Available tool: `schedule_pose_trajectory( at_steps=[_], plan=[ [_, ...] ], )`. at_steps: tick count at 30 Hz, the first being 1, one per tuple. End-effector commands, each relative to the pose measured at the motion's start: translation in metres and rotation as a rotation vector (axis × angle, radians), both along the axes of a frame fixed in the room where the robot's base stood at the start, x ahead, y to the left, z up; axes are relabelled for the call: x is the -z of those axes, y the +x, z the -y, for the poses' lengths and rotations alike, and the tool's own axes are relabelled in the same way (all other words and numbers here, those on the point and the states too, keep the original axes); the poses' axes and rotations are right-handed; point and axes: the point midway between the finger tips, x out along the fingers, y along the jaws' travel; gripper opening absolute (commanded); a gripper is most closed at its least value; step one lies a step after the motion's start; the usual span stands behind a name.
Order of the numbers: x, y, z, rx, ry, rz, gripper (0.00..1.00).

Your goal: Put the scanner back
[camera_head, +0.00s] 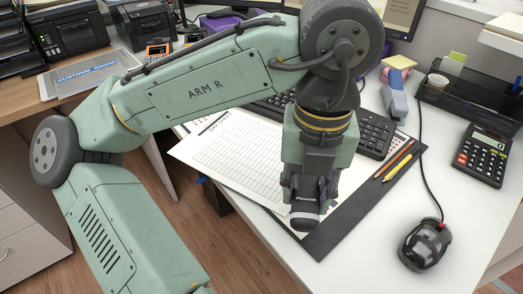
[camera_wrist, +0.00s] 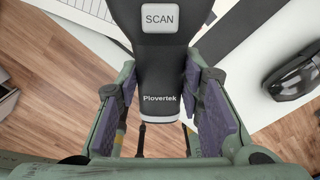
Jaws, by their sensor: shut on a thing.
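The scanner (camera_wrist: 165,75) is a black hand-held device with a light grey SCAN button and the name Plovertek on it. In the wrist view it lies between the purple finger pads of my gripper (camera_wrist: 166,105), which is shut on it. In the head view only the scanner's dark end (camera_head: 305,207) shows below my gripper (camera_head: 312,192), over the front part of the dark desk mat and the paper form. My gripper and arm hide the rest of it. I cannot tell how high it is above the mat. I cannot make out a holder for the scanner.
A dark desk mat (camera_head: 335,232) carries a paper form (camera_head: 235,155), a pencil and a pen. A keyboard (camera_head: 376,135) lies behind. A black mouse (camera_head: 426,244), a calculator (camera_head: 482,155), a stapler (camera_head: 394,97) and a black organiser (camera_head: 462,103) stand right. White desk between is clear.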

Motion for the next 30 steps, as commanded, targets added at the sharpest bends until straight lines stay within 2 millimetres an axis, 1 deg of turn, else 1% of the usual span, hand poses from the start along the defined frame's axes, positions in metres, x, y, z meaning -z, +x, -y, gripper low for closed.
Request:
schedule_pose_trajectory(
  at_steps=[2, 5, 8, 18, 21, 24, 26, 28, 30],
  plan=[
    [0.000, 0.001, -0.001, -0.001, 0.000, 0.000, 0.00],
    [0.001, 0.010, -0.007, -0.006, -0.001, -0.001, 0.00],
    [0.003, 0.028, -0.020, -0.010, -0.001, -0.002, 0.00],
    [0.011, 0.102, -0.072, -0.009, 0.000, -0.002, 0.00],
    [0.013, 0.118, -0.082, -0.007, 0.000, -0.001, 0.00],
    [0.014, 0.128, -0.089, -0.004, 0.001, 0.000, 0.00],
    [0.015, 0.131, -0.091, -0.003, 0.001, 0.000, 0.00],
    [0.019, 0.132, -0.092, -0.001, 0.001, 0.000, 0.00],
    [0.030, 0.132, -0.093, -0.002, 0.002, -0.001, 0.00]
  ],
)
